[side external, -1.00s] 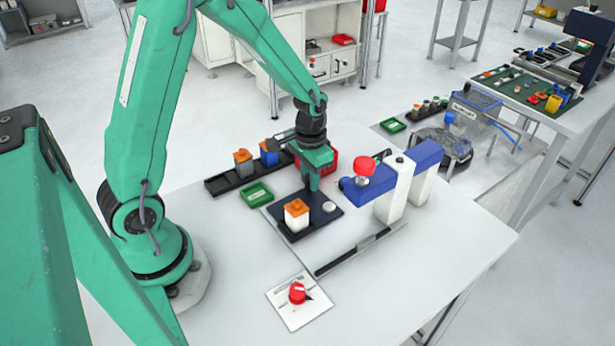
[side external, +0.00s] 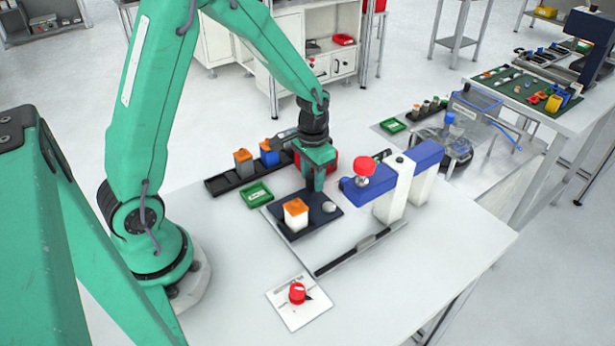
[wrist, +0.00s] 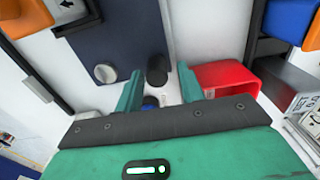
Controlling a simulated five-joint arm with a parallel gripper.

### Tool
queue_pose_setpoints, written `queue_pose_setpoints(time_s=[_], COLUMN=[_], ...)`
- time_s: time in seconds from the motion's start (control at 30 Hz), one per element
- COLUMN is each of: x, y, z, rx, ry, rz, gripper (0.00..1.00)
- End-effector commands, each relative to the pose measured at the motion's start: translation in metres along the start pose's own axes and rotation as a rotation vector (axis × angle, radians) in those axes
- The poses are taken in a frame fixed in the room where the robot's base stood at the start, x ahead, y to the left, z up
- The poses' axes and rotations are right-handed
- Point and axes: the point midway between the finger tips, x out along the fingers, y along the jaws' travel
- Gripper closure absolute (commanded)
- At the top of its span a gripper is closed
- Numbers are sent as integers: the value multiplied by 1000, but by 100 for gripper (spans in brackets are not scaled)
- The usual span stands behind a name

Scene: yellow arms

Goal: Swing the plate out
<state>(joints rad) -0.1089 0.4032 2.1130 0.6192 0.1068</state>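The plate (side external: 268,215) is a flat dark navy slab on the white table. It carries a white box with an orange top (side external: 296,214) and a small pale round knob (side external: 329,207). My gripper (side external: 320,187) is over the plate's far right side, fingers pointing down. In the wrist view, the plate (wrist: 125,35) lies ahead with the pale knob (wrist: 105,74). My green fingers (wrist: 160,70) are spread apart there, with a short black post (wrist: 157,70) between the tips. Neither finger visibly grips it. The fingertips' contact with the plate cannot be told.
A blue-and-white machine with a red knob (side external: 364,166) stands just right of the plate. A green tray (side external: 257,194) and a black rack (side external: 222,184) lie to the left. A red bin (wrist: 225,78) is close to my gripper. The front table is mostly clear beyond the red dial (side external: 297,292).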

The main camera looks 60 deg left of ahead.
Motion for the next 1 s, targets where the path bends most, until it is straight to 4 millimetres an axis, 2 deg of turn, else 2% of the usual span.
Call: queue_pose_setpoints(time_s=[0.37,1.0], x=[-2,-36], y=[1,1], z=[1,1], rx=[2,2], ry=[-4,-4], rz=[0,0], gripper=[62,62])
